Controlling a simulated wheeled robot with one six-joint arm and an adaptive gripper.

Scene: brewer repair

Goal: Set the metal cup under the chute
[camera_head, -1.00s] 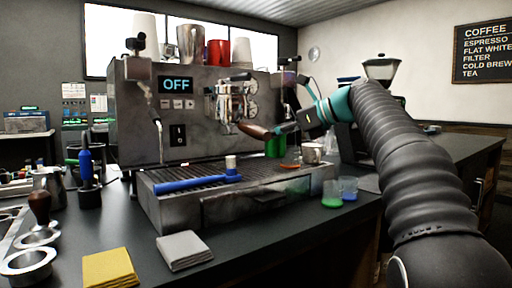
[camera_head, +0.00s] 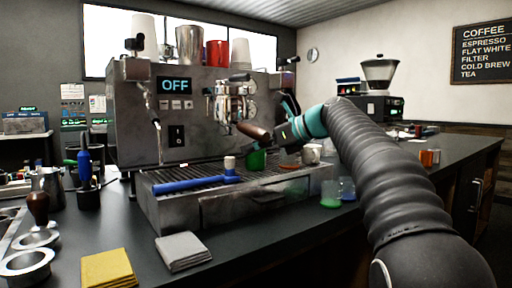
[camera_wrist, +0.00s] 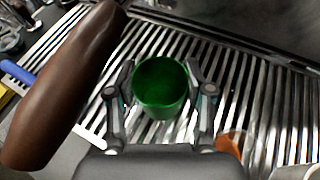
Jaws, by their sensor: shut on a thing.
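My gripper (camera_wrist: 160,95) is shut on a green cup (camera_wrist: 162,85), one finger on each side. In the head view the green cup (camera_head: 255,160) is upright at the drip tray (camera_head: 160,178), below the brown portafilter handle (camera_head: 254,131). I cannot tell whether its base touches the grate. A small pale grey cup (camera_head: 312,153), perhaps metal, stands to its right by my arm. A larger shiny metal cup (camera_head: 189,45) stands on top of the espresso machine (camera_head: 135,95). A grinder (camera_head: 378,105) stands at the back right; its chute is not clear.
The brown handle (camera_wrist: 65,85) is close on the left in the wrist view. A blue brush (camera_head: 195,183) lies on the tray's left. Green and blue small cups (camera_head: 331,194) stand right of the tray. Yellow (camera_head: 108,268) and grey cloths (camera_head: 183,251) lie in front.

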